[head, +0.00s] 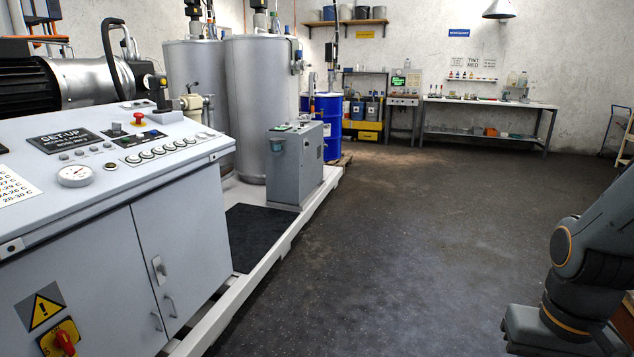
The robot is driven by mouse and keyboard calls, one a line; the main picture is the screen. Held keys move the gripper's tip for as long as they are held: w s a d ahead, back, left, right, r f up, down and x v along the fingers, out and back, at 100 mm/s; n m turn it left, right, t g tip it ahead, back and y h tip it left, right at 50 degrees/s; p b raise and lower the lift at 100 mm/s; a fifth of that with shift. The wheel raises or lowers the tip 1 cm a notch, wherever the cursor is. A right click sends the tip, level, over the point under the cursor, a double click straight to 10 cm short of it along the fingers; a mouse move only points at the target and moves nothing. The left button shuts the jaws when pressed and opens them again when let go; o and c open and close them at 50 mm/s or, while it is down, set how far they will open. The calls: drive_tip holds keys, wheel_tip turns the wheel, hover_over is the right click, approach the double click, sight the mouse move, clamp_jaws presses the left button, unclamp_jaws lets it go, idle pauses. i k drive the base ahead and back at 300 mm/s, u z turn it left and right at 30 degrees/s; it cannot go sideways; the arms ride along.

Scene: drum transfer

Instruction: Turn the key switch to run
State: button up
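The grey control console (95,205) stands at the left with a sloped top panel. Part of my arm shows at the right edge, well apart from the console. My gripper's fingers are not in view.
A red rotary handle on yellow (64,342) is on the console's front. Steel tanks (262,105), a grey cabinet (296,165) and a blue drum (329,125) stand on or near a white-edged platform (265,265). A workbench (487,103) lines the back wall. The dark floor (400,220) is clear.

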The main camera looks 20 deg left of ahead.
sight(116, 127)
drive_tip(key=u, duration=0.2)
drive_tip(key=i, duration=1.7)
drive_tip(key=u, duration=0.95)
drive_tip(key=i, duration=1.1)
drive_tip(key=u, duration=1.6)
drive_tip(key=i, duration=0.75)
drive_tip(key=u, duration=0.6)
